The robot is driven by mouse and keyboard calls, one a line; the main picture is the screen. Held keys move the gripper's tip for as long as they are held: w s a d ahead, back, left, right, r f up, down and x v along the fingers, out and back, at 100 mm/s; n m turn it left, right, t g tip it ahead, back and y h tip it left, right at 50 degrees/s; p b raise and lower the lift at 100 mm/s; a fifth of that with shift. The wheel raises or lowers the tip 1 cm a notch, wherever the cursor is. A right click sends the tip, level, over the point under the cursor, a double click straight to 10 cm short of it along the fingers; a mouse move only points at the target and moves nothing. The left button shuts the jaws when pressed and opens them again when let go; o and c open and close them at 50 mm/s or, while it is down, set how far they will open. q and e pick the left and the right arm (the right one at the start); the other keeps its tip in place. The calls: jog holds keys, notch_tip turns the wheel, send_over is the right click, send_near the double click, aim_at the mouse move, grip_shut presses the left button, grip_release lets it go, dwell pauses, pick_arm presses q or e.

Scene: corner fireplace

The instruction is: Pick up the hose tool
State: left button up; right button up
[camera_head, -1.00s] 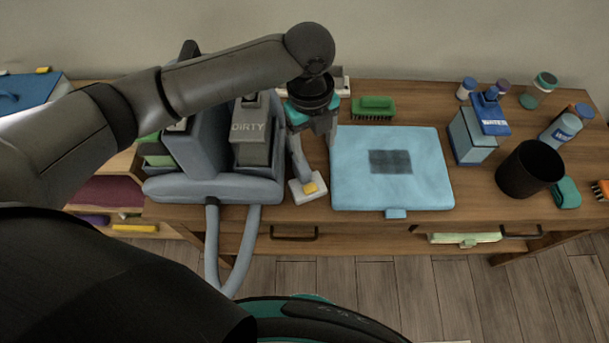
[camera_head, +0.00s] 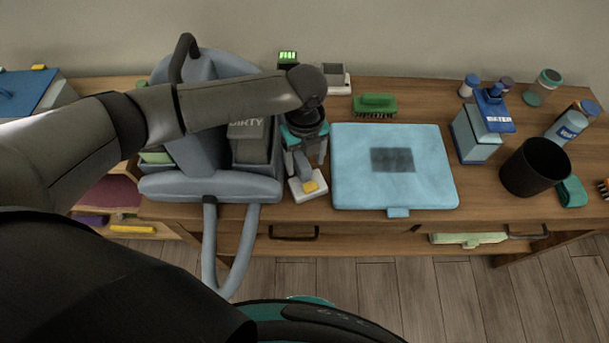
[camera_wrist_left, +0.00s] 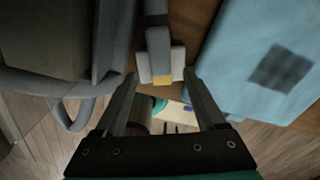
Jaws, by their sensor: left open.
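The hose tool (camera_head: 308,187) has a grey handle and a pale head with a yellow patch. It sits on the wooden table between the grey-blue cleaning machine (camera_head: 210,189) and the light blue cushion-like pad (camera_head: 394,168). My left gripper (camera_head: 305,160) is open above the tool and partly hides its handle. In the left wrist view the hose tool (camera_wrist_left: 156,45) shows between and beyond the two spread fingertips (camera_wrist_left: 161,80); I cannot tell whether they touch it. My right gripper is not in view.
The machine's hose (camera_head: 211,245) loops down over the table's front edge. A green brush (camera_head: 375,104) lies behind the pad. A blue-capped box (camera_head: 475,140), a black cup (camera_head: 533,167) and several bottles stand at the right. Room beside the tool is narrow.

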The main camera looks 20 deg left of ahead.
aim_at(306, 168)
pick_arm(q)
notch_tip(306, 168, down, 4)
jog(key=shift+f+b, duration=0.15)
jog(key=shift+b, duration=0.3)
jog(key=shift+c, duration=0.4)
grip_shut()
